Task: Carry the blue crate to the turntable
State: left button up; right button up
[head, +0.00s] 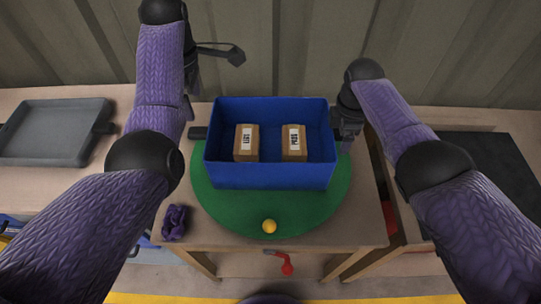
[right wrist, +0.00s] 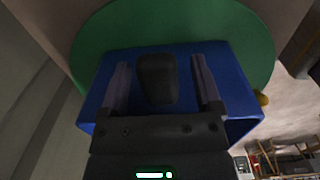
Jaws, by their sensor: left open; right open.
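The blue crate (head: 268,176) stands upright on the green turntable (head: 215,198), with two small cardboard boxes (head: 246,142) (head: 293,142) inside. A dark handle (head: 198,133) sticks out from its left side. My right gripper (head: 345,120) is at the crate's right side. In the right wrist view, its open fingers (right wrist: 160,80) lie on either side of the crate's dark right handle (right wrist: 157,80), with gaps visible. My left gripper (head: 225,53) is open and empty, behind and above the crate's left end, away from the left handle.
A yellow ball (head: 269,226) lies on the turntable's front edge. A crumpled purple item (head: 175,222) is on the table's front left. A grey tray (head: 55,132) sits on the left bench. A red-handled crank (head: 286,267) hangs below the table front. A corrugated wall (head: 300,50) stands behind.

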notch_tip(320, 180, up, 12)
jog(key=shift+f, duration=0.2)
jog(key=shift+s+f, duration=0.1)
jog(key=shift+s, duration=0.05)
